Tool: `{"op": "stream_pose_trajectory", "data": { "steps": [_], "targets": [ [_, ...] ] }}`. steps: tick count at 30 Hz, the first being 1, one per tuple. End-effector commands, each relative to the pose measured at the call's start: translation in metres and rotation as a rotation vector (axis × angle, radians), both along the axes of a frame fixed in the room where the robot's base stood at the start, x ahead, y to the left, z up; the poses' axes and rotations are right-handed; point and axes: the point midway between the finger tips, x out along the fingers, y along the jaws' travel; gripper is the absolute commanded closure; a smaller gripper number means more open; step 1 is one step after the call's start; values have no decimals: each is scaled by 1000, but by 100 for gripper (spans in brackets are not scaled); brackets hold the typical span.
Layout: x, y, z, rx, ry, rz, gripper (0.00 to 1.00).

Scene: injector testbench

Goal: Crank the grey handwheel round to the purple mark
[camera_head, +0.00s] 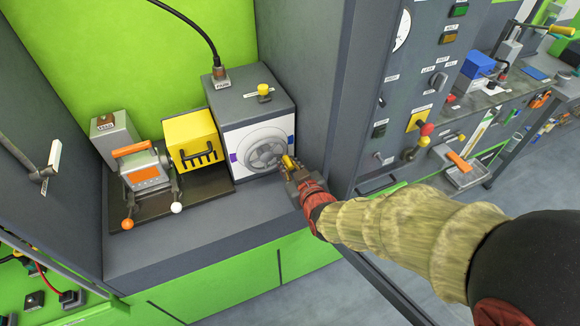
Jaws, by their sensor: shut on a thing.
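The grey handwheel (262,151) is on the white front face of a grey box (255,106) in the alcove. The purple mark (234,157) is on that face, left of the wheel. A blue mark (290,139) is at the right of the wheel. My gripper (289,165) is at the lower right of the wheel, shut on its yellow crank handle (287,160). The handle is on the side of the wheel away from the purple mark. The fingers hide part of the handle and the wheel's lower right rim.
A yellow box (192,136) and a grey device with an orange screen (145,174) stand left of the wheel box. A dark wall panel with switches (415,95) rises at the right, near my arm. The ledge front (200,255) is bare.

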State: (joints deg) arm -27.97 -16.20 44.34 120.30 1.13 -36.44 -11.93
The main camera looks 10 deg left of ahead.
Motion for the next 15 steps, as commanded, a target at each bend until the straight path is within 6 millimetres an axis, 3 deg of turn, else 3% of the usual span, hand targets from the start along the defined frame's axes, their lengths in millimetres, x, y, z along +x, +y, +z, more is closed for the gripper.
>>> {"op": "stream_pose_trajectory", "data": {
  "steps": [15],
  "targets": [
    [-1,5,-9,168,100,-3,100]
  ]
}}
